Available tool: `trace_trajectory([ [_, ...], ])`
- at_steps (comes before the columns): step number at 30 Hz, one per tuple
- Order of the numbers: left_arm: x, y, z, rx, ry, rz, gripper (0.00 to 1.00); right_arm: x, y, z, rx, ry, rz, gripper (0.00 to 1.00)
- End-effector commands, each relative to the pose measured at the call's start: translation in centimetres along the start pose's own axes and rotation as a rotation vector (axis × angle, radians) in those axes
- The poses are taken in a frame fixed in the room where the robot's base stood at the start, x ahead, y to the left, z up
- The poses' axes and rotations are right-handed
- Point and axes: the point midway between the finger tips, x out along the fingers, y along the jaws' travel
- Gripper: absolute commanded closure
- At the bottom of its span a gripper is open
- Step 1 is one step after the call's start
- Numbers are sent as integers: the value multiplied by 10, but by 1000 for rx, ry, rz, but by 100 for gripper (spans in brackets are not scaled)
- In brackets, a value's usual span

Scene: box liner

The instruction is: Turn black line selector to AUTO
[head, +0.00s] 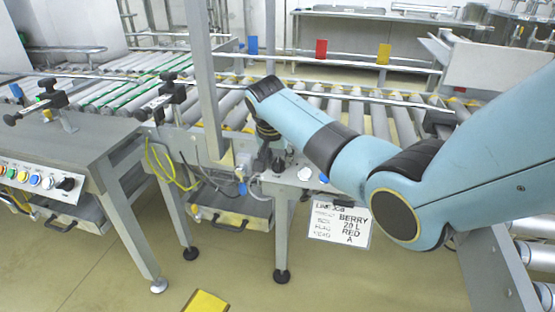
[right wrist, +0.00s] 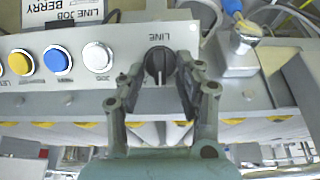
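The black line selector (right wrist: 159,66) is a round knob on a grey panel in the right wrist view, below an upside-down LINE label. Its pale pointer mark points down in the picture. My right gripper (right wrist: 162,85) is open, with one finger on each side of the knob; I cannot tell whether they touch it. In the head view my right gripper (head: 269,160) is at the front of the middle panel and hides the selector. No AUTO marking is readable. My left gripper is not in view.
White, blue and yellow buttons (right wrist: 58,61) sit beside the knob. A job card (head: 340,221) hangs on the panel front. Another panel with a black knob (head: 66,184) stands at the left. Roller conveyors (head: 325,103) run behind. A yellow object (head: 205,302) lies on the floor.

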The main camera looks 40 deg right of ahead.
Motion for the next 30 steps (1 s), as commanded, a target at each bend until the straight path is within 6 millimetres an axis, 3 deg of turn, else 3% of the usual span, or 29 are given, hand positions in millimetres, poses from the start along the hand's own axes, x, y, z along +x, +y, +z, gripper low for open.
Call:
trace_trajectory([
  [1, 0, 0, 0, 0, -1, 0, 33, 0, 0, 0, 0, 0, 0, 69],
  [8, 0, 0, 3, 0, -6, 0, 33, 0, 0, 0, 0, -1, 1, 99],
  [20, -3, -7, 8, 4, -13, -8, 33, 0, 1, 2, 21, -4, -5, 100],
  [30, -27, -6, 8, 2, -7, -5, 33, -2, 4, 2, 202, -6, -65, 100],
])
